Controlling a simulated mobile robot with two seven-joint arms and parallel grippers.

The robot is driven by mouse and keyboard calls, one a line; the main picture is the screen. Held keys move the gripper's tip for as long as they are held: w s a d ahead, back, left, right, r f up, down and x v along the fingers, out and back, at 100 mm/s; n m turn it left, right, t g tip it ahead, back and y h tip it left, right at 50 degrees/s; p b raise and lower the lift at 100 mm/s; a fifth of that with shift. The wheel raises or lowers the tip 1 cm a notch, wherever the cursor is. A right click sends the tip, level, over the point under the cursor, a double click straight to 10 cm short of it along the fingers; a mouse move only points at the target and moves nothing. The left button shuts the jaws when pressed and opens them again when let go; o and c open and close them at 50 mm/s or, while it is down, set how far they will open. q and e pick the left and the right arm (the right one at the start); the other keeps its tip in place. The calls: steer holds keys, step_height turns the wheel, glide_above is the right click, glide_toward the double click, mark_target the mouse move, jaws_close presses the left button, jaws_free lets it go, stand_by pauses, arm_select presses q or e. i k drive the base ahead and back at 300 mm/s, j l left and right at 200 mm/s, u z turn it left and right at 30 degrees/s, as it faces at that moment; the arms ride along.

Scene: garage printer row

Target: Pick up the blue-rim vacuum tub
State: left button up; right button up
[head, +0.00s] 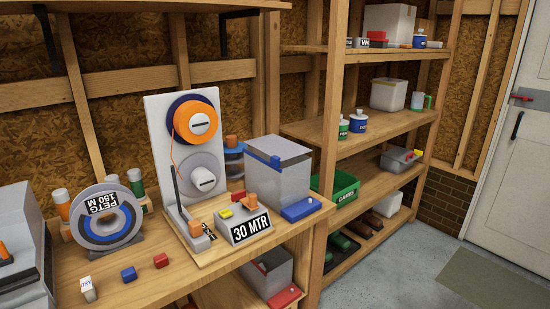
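A round tub with a blue rim (234,147) and an orange knob on top stands at the back of the wooden bench. I take it to be the blue-rim vacuum tub. The white spool board hides its left part, and the grey box covers some of its right side. Dark contents show faintly through its side. Neither of my grippers is in the head view, and nothing is seen touching the tub.
The white board (158,130) with orange and grey spools stands left of the tub. A grey box (285,175) with a blue front piece stands right of it. A "30 MTR" block (249,228) sits in front. Small blocks lie on the bench's front left. Shelves (370,130) rise at right.

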mark_target(284, 189)
steer(key=i+l+u, duration=0.15)
steer(key=u, duration=0.25)
steer(key=i+l+u, duration=0.1)
steer(key=u, duration=0.35)
steer(key=i+l+u, duration=0.15)
steer(key=l, duration=0.2)
steer(key=l+u, duration=0.1)
steer(key=l, duration=0.3)
steer(key=i+l+u, duration=0.15)
steer(key=l, duration=0.2)
steer(key=i+l, duration=0.1)
steer(key=l, duration=0.35)
steer(key=i+l, duration=0.1)
steer(key=l, duration=0.3)
steer(key=i+l, duration=0.1)
steer(key=l, duration=0.35)
steer(key=i+l, duration=0.1)
steer(key=l, duration=0.3)
steer(key=k, duration=0.2)
steer(key=i, duration=0.2)
steer(key=u, duration=0.05)
